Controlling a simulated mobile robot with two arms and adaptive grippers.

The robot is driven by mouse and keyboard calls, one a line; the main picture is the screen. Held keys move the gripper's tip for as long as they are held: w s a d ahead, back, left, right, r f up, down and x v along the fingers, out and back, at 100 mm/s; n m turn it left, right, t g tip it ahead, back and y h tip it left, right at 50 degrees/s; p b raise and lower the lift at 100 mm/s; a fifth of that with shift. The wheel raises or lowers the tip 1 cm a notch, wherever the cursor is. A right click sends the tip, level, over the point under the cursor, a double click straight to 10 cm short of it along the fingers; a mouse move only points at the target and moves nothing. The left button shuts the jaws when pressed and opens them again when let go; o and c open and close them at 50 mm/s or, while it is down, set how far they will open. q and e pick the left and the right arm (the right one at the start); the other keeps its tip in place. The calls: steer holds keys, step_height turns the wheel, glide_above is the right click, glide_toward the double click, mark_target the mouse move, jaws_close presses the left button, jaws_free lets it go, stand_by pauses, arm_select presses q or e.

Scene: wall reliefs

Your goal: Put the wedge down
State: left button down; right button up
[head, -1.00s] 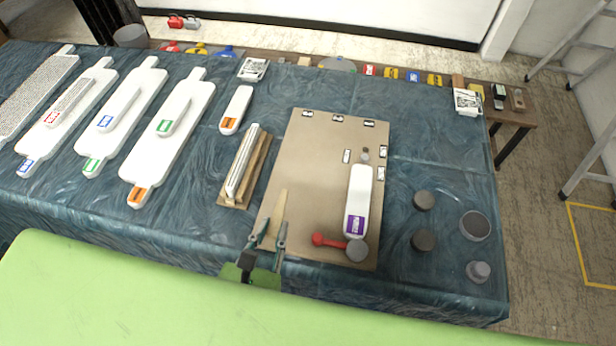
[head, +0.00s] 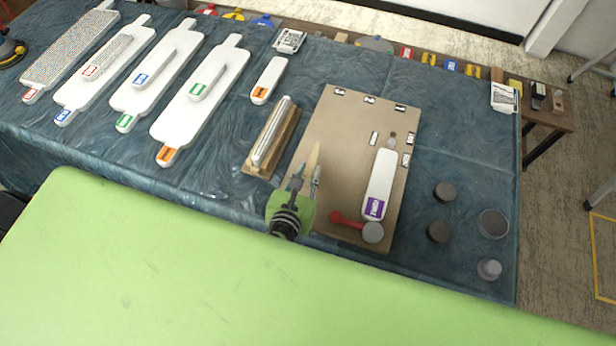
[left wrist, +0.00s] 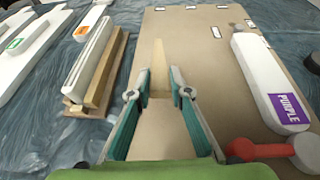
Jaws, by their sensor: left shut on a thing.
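The wedge (head: 314,156) is a thin, tapered, pale wooden piece. My left gripper (head: 304,179) is shut on its near end, and its narrow tip points away from me. In the left wrist view the wedge (left wrist: 159,66) sits between the two teal-sided fingers (left wrist: 160,88), over the tan board (left wrist: 195,45). The gripper is over the near left part of the tan board (head: 340,130) in the head view. I cannot tell whether the wedge touches the board. My right gripper is not in view.
A white piece labelled PURPLE (head: 380,180) and a red-handled mallet (head: 350,222) lie on the board to the right. A wooden holder with a white bar (head: 270,140) stands close on the left. Dark round pots (head: 440,231) stand further right. The board's middle is bare.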

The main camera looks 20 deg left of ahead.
mark_target(308, 184)
arm_select(q)
steer(key=f, duration=0.3)
steer(key=shift+w+f, duration=0.25)
steer(key=shift+f, duration=0.05)
steer(key=shift+f, duration=0.15)
steer(key=c, duration=1.9)
jaws_free()
